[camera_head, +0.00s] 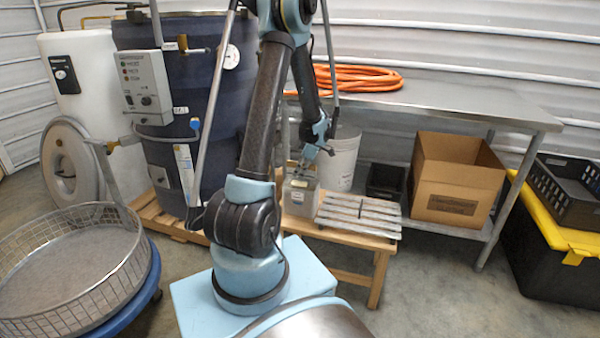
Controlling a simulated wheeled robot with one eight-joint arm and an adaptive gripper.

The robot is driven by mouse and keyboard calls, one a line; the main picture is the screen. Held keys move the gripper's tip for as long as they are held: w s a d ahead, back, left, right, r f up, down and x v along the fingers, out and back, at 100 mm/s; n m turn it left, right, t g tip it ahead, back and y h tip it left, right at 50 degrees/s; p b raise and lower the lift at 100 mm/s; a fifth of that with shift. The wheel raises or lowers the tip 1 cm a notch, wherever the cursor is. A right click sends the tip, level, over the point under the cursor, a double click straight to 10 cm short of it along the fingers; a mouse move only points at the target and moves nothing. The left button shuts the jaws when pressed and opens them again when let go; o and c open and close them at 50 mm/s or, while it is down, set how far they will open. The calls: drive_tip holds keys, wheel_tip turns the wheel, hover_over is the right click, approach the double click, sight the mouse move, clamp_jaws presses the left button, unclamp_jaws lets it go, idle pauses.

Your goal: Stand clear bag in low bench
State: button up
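The low bench (345,246) is wooden and stands just behind my base, with grey metal slats across its right part. A small greyish, boxy thing with a pale label (300,196) stands upright at the bench's left end. It may be the clear bag, but it is too small to be sure. My gripper (302,172) points down at its top, very close to it or touching. The fingertips are small and overlap its top edge, so whether they are open or shut on it cannot be told.
A steel table (460,101) with an orange hose (352,79) stands behind; its lower shelf holds a cardboard box (456,180), a black bin (385,183) and a white bucket (343,158). A wire sieve basket (75,268) is left; a yellow-lidded tote (545,220) is right.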

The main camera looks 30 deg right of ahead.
drive_tip(key=v, duration=1.2)
drive_tip(key=s+a+r+m, duration=0.1)
drive_tip(key=a+r, duration=0.2)
drive_tip(key=a, duration=0.6)
drive_tip(key=s+a+r+m+g+h, duration=0.1)
drive_tip(key=a+r, duration=0.1)
drive_tip(key=a, duration=0.7)
drive_tip(key=s+a+r+m, duration=0.1)
drive_tip(key=a+r, duration=0.2)
drive_tip(key=a, duration=0.6)
drive_tip(key=s+a+f+m+h, duration=0.1)
drive_tip(key=s+a+f+m, duration=0.1)
drive_tip(key=s+a, duration=0.6)
drive_tip(key=s+a+f+m, duration=0.2)
drive_tip(key=s+a+f, duration=0.2)
drive_tip(key=s+a, duration=0.4)
drive_tip(key=shift+f+m+h, duration=0.3)
drive_tip(key=shift+m+h, duration=0.1)
